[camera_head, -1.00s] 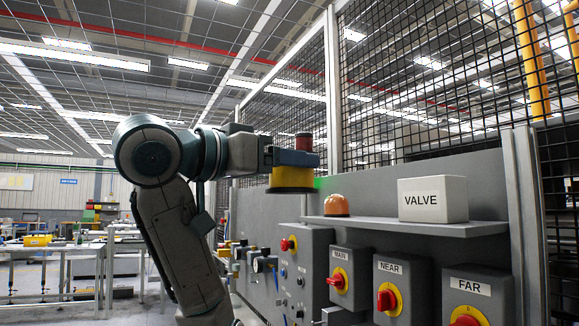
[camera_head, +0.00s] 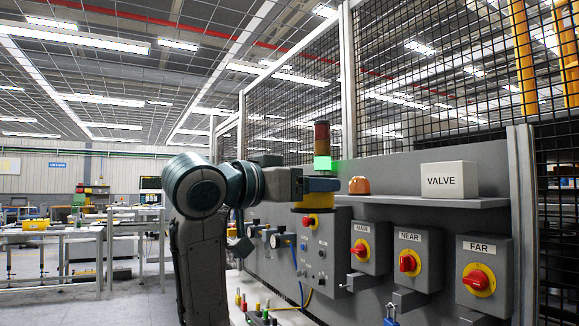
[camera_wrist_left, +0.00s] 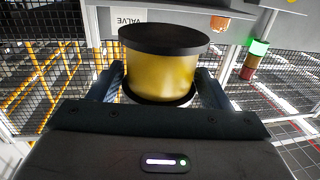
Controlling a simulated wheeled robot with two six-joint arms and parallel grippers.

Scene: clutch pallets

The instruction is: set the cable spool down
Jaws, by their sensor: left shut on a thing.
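The cable spool is a yellow drum with black end flanges (camera_wrist_left: 160,72). My left gripper (camera_wrist_left: 160,92) is shut on it, with one blue finger on each side of the drum in the left wrist view. In the head view my left gripper (camera_head: 320,184) is in front of the grey panel, near shelf height. The yellow of the spool (camera_head: 318,203) shows just below the fingers, and part of it is hidden. I cannot tell a surface touching the spool from below. My right gripper is not in view.
A shelf (camera_head: 430,200) on the panel holds an orange dome (camera_head: 358,186) and a VALVE box (camera_head: 449,182). A stack light (camera_head: 322,148) with green lit stands behind my gripper. Red-knobbed switches MAIN, NEAR and FAR (camera_head: 484,279) project below. Padlocks (camera_head: 390,316) show at the bottom.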

